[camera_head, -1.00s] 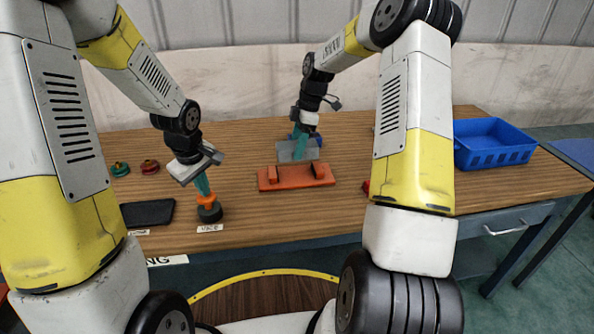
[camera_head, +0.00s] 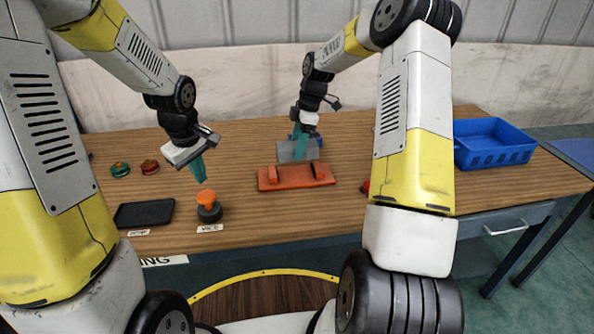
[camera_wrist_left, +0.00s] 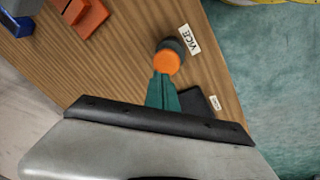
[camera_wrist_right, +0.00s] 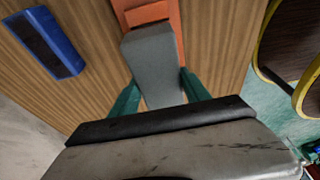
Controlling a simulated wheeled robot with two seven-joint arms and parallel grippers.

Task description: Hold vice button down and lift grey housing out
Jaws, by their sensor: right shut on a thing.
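The vice button (camera_head: 206,197) is an orange mushroom cap on a dark round base, beside a "VICE" label. The button also shows beyond the fingertips in the left wrist view (camera_wrist_left: 167,62). My right gripper (camera_head: 303,140) is shut on the grey housing (camera_wrist_right: 152,58), with one teal finger on each side. The housing appears above or just behind the orange vice (camera_head: 296,180); the exact gap is hard to tell. The vice's two raised jaws are visible.
A black flat tray (camera_head: 144,213) lies left of the button. A green part (camera_head: 120,169) and a red part (camera_head: 149,167) lie behind it. A blue slotted block (camera_wrist_right: 46,42) is near the housing. A blue crate (camera_head: 495,144) stands at the right.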

